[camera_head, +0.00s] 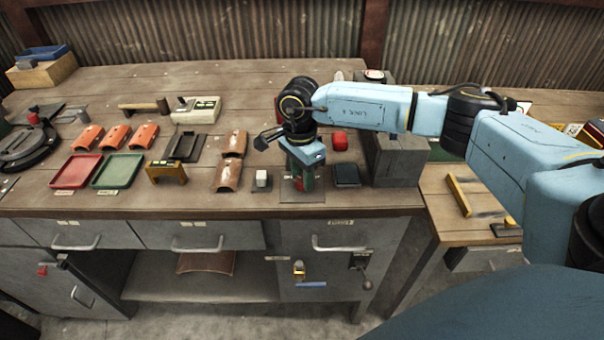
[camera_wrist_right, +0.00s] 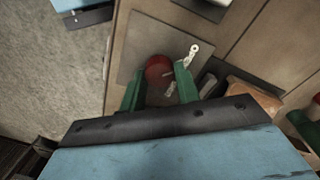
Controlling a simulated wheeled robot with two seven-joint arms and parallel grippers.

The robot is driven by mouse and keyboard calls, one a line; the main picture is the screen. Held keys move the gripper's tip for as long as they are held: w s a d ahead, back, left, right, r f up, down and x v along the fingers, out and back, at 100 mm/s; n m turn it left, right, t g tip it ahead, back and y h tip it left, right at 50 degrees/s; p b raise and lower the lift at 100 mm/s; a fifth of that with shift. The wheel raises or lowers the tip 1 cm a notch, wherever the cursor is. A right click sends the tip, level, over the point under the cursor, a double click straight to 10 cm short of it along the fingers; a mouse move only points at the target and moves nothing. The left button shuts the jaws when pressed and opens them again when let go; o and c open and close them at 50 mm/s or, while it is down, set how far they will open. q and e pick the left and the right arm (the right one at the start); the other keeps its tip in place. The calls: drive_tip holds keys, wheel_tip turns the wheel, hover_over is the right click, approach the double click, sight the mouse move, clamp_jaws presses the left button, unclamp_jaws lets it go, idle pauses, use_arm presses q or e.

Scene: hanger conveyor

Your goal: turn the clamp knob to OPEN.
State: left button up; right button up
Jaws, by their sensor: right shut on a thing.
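The clamp knob is a round red knob (camera_wrist_right: 158,71) on a grey plate (camera_wrist_right: 140,40) in the right wrist view. A thin pale metal piece with a round end lies beside it on the plate. My right gripper (camera_wrist_right: 159,84) points down over the plate, its green fingers on either side of the knob, shut on it. In the head view my right gripper (camera_head: 304,178) hides most of the knob; the plate (camera_head: 287,194) shows around it near the bench's front edge. I cannot read any OPEN mark. My left gripper is not in view.
A large grey block (camera_head: 400,162) stands farther right. A red piece (camera_head: 339,140) lies behind. Trays (camera_head: 117,171) and orange tiles (camera_head: 143,135) fill the left.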

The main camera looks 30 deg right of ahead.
sight(300, 177)
drive_tip(key=o, duration=1)
drive_tip(key=shift+c, duration=0.2)
wheel_tip(300, 177, up, 14)
drive_tip(key=shift+w+f, duration=0.25)
drive_tip(key=shift+w, duration=0.1)
